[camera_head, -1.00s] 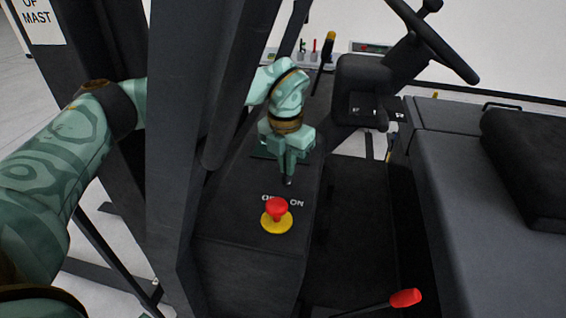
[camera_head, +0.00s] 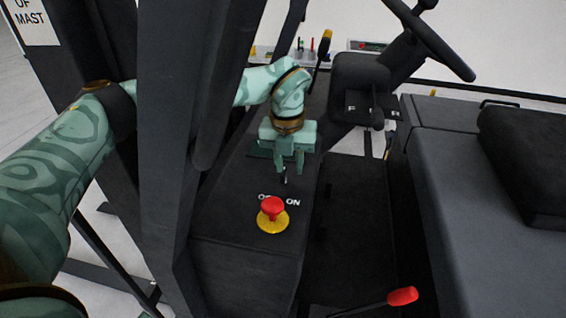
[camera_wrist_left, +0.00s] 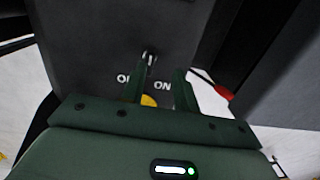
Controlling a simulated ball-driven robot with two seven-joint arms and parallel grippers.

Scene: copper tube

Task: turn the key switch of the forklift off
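The key switch (camera_head: 285,180) is a small key on the dark console, just beyond the white OFF and ON labels (camera_head: 293,202). It shows in the left wrist view as a small silvery key (camera_wrist_left: 149,57). Which label it points at I cannot tell. My left gripper (camera_head: 289,171) is above it, fingers spread apart. In the left wrist view the open left gripper (camera_wrist_left: 157,80) has its fingertips on the near side of the key in the picture, and nothing is clearly held. My right gripper is out of view.
A red emergency button (camera_head: 272,208) on a yellow base stands on the console just in front of the key. A dark mast post (camera_head: 170,150) stands left of the console. The steering wheel (camera_head: 425,35) and black seat (camera_head: 530,150) are to the right, with a red-tipped lever (camera_head: 403,296) below.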

